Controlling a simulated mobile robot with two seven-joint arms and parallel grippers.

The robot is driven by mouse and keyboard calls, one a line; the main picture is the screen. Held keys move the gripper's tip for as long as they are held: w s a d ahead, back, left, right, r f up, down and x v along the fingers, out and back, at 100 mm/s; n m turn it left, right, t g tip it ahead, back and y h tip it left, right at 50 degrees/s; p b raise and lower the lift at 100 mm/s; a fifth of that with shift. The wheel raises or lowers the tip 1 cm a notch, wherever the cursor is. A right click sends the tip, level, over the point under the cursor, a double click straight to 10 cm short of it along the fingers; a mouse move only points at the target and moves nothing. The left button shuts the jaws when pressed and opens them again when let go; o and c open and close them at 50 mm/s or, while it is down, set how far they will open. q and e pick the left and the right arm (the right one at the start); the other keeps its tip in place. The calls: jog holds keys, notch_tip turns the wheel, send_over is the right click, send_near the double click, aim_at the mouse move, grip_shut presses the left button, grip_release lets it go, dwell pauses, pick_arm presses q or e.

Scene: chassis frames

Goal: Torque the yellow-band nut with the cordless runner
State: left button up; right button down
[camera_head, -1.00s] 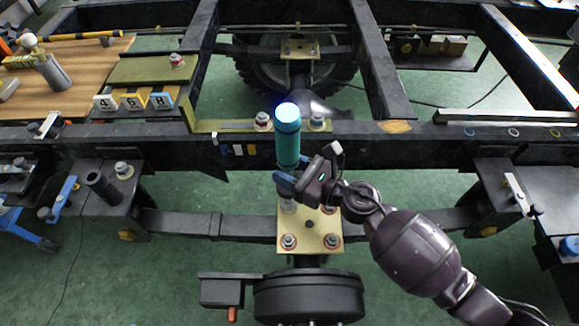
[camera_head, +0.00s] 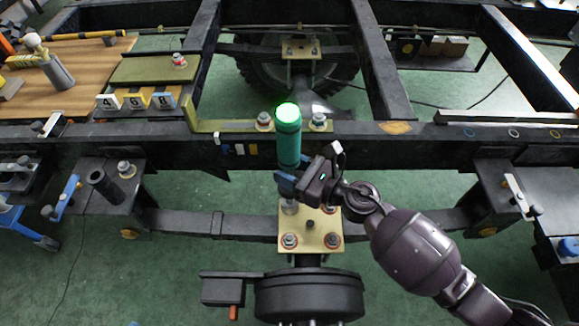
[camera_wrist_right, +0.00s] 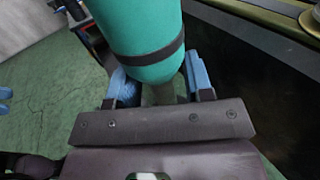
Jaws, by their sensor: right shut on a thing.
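The cordless runner (camera_head: 288,145) is a tall teal-green cylinder with a dark band and a top glowing green. It stands upright over the far left corner of the pale mounting plate (camera_head: 312,228). My right gripper (camera_head: 288,182) is shut around its lower part; the blue finger pads also show in the right wrist view (camera_wrist_right: 160,88). A nut (camera_head: 289,208) shows at the runner's lower end, but its band colour is hidden. I cannot make out a yellow band. My left gripper is not in view.
The dark chassis rail (camera_head: 400,145) crosses just behind the runner. Nuts stand on its bracket (camera_head: 235,126). A round black drum (camera_head: 310,295) lies in front of the plate. Number markers (camera_head: 137,101) and a wooden bench (camera_head: 90,62) are at the left.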

jog(key=shift+w+r+p, duration=0.2)
jog(key=shift+r+p, duration=0.5)
jog(key=shift+r, duration=0.75)
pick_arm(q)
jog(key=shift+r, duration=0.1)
pick_arm(e)
jog(key=shift+r, duration=0.1)
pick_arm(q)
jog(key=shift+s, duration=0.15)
pick_arm(e)
jog(key=shift+r, duration=0.1)
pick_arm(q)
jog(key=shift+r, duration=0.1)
